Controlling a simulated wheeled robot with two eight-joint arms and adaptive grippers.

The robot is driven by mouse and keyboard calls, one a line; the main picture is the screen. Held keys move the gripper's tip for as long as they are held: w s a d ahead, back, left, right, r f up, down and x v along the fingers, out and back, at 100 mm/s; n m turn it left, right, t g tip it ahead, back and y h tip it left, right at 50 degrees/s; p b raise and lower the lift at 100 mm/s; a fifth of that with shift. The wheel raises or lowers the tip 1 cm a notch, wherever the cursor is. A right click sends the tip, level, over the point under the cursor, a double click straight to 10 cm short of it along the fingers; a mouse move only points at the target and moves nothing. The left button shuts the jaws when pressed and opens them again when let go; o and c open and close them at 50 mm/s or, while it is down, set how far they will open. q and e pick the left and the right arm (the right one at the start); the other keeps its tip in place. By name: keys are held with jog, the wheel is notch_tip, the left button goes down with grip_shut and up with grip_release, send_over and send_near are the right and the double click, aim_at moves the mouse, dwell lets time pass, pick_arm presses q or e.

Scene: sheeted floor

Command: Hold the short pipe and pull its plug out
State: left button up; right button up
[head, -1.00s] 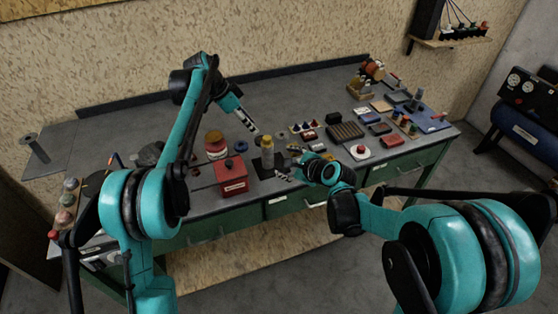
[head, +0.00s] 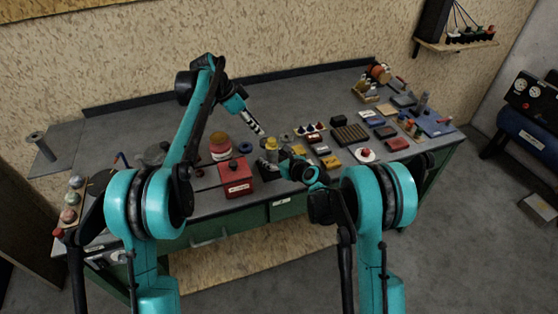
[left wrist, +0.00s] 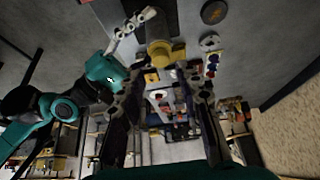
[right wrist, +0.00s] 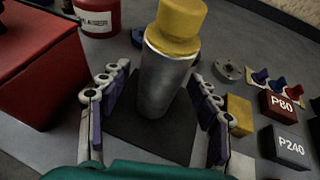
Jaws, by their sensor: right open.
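The short pipe (right wrist: 165,85) is a grey cylinder standing upright on a dark square mat (right wrist: 150,132). A yellow plug (right wrist: 178,22) caps its top; the plug also shows in the head view (head: 271,143) and the left wrist view (left wrist: 165,53). My right gripper (right wrist: 155,85) is open, with its fingers apart on either side of the pipe. In the head view my right gripper (head: 280,163) is low beside the pipe. My left gripper (head: 258,130) is above and slightly left of the plug, pointing down at it. Its fingers (left wrist: 168,75) are spread and empty.
Sanding blocks (right wrist: 285,146), a yellow block (right wrist: 239,112) and small coloured cones (right wrist: 278,82) lie to the right. The rear of the bench (head: 290,95) is clear.

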jog(key=shift+w+a+f, duration=0.2)
jog(key=shift+w+a, duration=0.1)
jog(key=shift+w, duration=0.1)
jog(key=shift+c, duration=0.2)
